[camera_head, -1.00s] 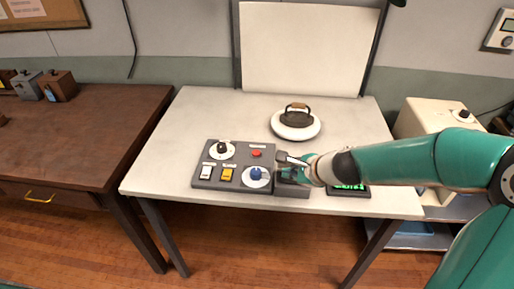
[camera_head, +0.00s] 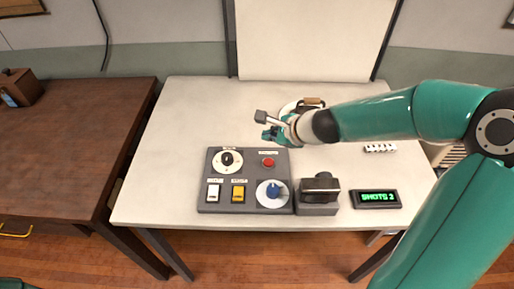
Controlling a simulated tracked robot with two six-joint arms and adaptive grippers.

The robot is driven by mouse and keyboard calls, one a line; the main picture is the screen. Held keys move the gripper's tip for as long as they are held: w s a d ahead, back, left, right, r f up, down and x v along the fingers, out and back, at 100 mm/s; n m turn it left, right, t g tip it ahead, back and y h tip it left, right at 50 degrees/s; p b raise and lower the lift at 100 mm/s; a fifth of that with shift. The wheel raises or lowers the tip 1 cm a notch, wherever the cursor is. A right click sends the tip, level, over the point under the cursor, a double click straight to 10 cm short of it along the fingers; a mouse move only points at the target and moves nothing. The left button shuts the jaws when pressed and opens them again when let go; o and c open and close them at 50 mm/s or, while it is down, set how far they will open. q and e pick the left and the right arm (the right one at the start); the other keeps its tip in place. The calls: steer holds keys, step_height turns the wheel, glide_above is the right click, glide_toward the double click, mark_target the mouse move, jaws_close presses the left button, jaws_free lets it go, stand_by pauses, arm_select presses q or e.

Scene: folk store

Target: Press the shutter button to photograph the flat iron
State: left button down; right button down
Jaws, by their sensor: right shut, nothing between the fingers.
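The flat iron (camera_head: 311,102) sits on a white round stand (camera_head: 289,107) at the back of the table, in front of the white backdrop. My right forearm hides much of both. A grey control panel (camera_head: 222,171) has a red button (camera_head: 268,162), a black knob, a blue knob, a white switch and a yellow switch. The labels are too small to read. Beside it is a grey block with a dark top (camera_head: 320,184). I cannot tell which control is the shutter. My right gripper (camera_head: 262,127) is shut and empty, above the table behind the red button, apart from the panel.
A black display (camera_head: 376,198) shows green text that looks like "SHOTS 2". A small white striped piece (camera_head: 380,147) lies to the right. A brown wooden table (camera_head: 70,140) stands to the left. The left part of the white table (camera_head: 168,150) is clear.

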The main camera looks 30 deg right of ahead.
mark_target(270, 163)
steer(key=shift+s+d+r, duration=0.1)
steer(key=shift+d+r, duration=0.1)
step_height(270, 163, down, 9)
steer(key=b, duration=0.8)
steer(key=shift+b, duration=0.4)
stand_by(1.0)
steer(key=shift+f+b, duration=0.3)
steer(key=shift+b, duration=0.05)
steer(key=shift+f+b, duration=0.45)
steer(key=shift+b, duration=0.05)
stand_by(0.6)
steer(key=shift+r, duration=0.1)
steer(key=shift+r+p, duration=0.8)
steer(key=shift+p, duration=0.1)
